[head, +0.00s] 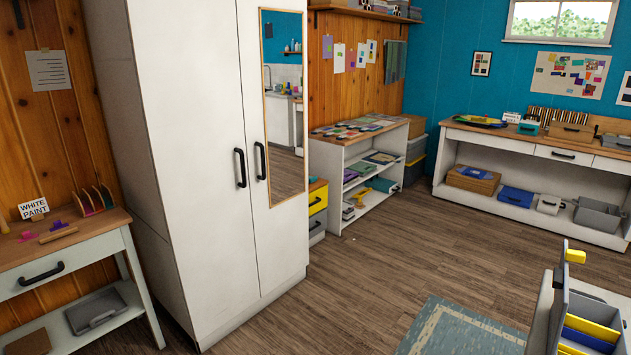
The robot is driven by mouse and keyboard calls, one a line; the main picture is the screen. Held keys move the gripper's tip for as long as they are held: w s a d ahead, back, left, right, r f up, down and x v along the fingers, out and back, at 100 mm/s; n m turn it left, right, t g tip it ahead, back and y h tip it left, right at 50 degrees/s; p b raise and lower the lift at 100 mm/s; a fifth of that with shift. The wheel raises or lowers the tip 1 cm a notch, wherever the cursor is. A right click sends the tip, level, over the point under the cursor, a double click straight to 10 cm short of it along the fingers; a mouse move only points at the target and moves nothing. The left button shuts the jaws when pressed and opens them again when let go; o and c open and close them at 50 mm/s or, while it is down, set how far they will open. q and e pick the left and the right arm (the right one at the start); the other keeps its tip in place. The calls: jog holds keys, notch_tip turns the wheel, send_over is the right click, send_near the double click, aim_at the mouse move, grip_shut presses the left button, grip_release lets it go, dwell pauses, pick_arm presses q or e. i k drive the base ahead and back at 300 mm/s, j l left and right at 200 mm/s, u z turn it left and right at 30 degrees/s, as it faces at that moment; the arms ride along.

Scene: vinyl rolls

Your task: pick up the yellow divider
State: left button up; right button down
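At the lower right, a grey bin (597,308) is cut off by the picture's edge. Inside it a yellow divider (592,327) stands behind a blue divider (587,340). Another yellow piece (570,350) shows at the bottom edge, mostly cut off. A small yellow block-like part (575,256) sits higher, by an upright grey panel (562,290); I cannot tell what it is. Neither of my grippers is in view.
A tall white cabinet (190,130) stands at left centre, beside a small table (70,245). A low shelf (345,165) and a long workbench (500,140) line the back. The wood floor (390,250) is open, with a blue-grey rug (465,330) near the bin.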

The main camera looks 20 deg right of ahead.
aim_at(605, 334)
jog(key=i+l+z, duration=0.1)
jog(key=z, duration=0.4)
jog(key=i+z, duration=0.25)
jog(key=z, duration=0.2)
jog(key=i+j+z, duration=0.1)
jog(key=z, duration=0.4)
jog(key=i+j+z, duration=0.2)
jog(key=z, duration=0.25)
jog(key=i+j+z, duration=0.2)
jog(key=z, duration=0.3)
jog(key=i+j+z, duration=0.1)
jog(key=z, duration=0.35)
jog(key=j, duration=0.1)
